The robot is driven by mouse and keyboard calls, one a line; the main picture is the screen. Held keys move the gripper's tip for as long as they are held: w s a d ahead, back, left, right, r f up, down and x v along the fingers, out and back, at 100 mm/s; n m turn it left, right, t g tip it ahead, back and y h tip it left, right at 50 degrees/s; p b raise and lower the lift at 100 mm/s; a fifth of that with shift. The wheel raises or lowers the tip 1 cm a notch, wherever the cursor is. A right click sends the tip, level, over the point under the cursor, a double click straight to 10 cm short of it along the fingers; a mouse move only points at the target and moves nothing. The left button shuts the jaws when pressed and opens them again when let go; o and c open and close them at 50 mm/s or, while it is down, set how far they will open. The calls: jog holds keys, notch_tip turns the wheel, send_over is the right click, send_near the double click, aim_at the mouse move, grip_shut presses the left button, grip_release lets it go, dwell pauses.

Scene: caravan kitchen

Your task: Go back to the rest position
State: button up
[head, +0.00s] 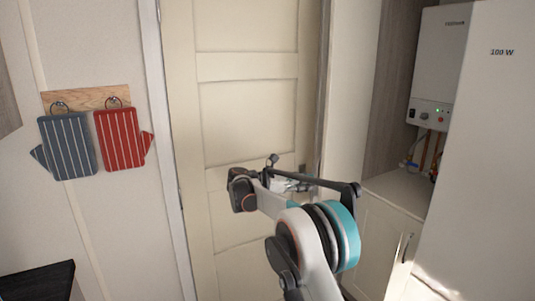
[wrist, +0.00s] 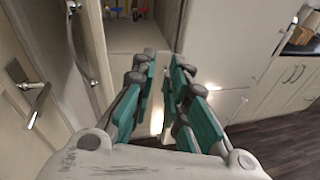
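My gripper (wrist: 165,62) shows from behind in the wrist view. Its two teal-padded fingers stand apart with an empty gap between them, and they touch nothing that I can see. In the head view my gripper (head: 290,184) is small and partly hidden by my own arm, in front of the cream panelled door (head: 246,120). The arm is bent and raised in front of this door. A metal door handle (wrist: 36,96) shows at the left of the wrist view, apart from the fingers.
A blue oven mitt (head: 67,146) and a red one (head: 119,138) hang from a wooden rack (head: 86,98) at left. A white boiler (head: 440,65) sits in an alcove above a cupboard (head: 375,235) at right. A dark surface (head: 38,281) is at lower left. Dark floor (wrist: 285,145) is open at right.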

jog(key=s+d+r+m+y, duration=0.3)
jog(key=s+d+r+y, duration=0.1)
jog(key=s+d+r, duration=0.35)
jog(key=s+d+r+m+y, duration=0.1)
jog(key=s+d+m+y, duration=0.15)
jog(key=s, duration=0.45)
jog(key=s+d+m+y, duration=0.1)
jog(key=s+m+y, duration=0.15)
jog(key=s, duration=0.45)
jog(key=s+a+f+m+t+y, duration=0.1)
jog(key=s+f+m+y, duration=0.1)
jog(key=s, duration=0.8)
jog(key=s+a+f+m+t+y, duration=0.1)
jog(key=s+a+f+m+y, duration=0.1)
jog(key=s+f+m, duration=0.3)
jog(key=s+a+f+m+y, duration=0.1)
jog(key=s+f+m+y, duration=0.1)
jog(key=s, duration=1.2)
jog(key=shift+s+a+f+m+t+y, duration=0.35)
jog(key=shift+f+m, duration=0.55)
jog(key=shift+m, duration=0.3)
